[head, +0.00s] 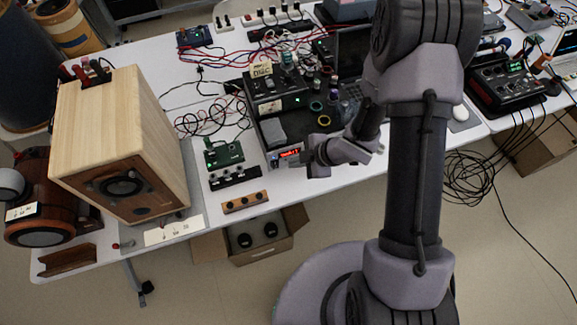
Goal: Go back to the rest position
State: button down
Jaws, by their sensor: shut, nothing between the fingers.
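My gripper (312,160) shows in the head view near the middle of the picture. It is shut and empty, above or beside the front edge of the white table (215,225). Just to its left is a small device with a red lit display (288,154); I cannot tell whether the gripper touches it. My arm rises on the right of the picture and hides part of the table and of an open laptop (350,65).
A wooden speaker (120,140) stands at the table's left. A black device (275,88) and red and black cables lie behind my gripper. A mixer (505,80) sits at the right. An open cardboard box (262,250) is on the floor under the front edge.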

jog(key=shift+v, duration=1.1)
jog(key=shift+r, duration=0.1)
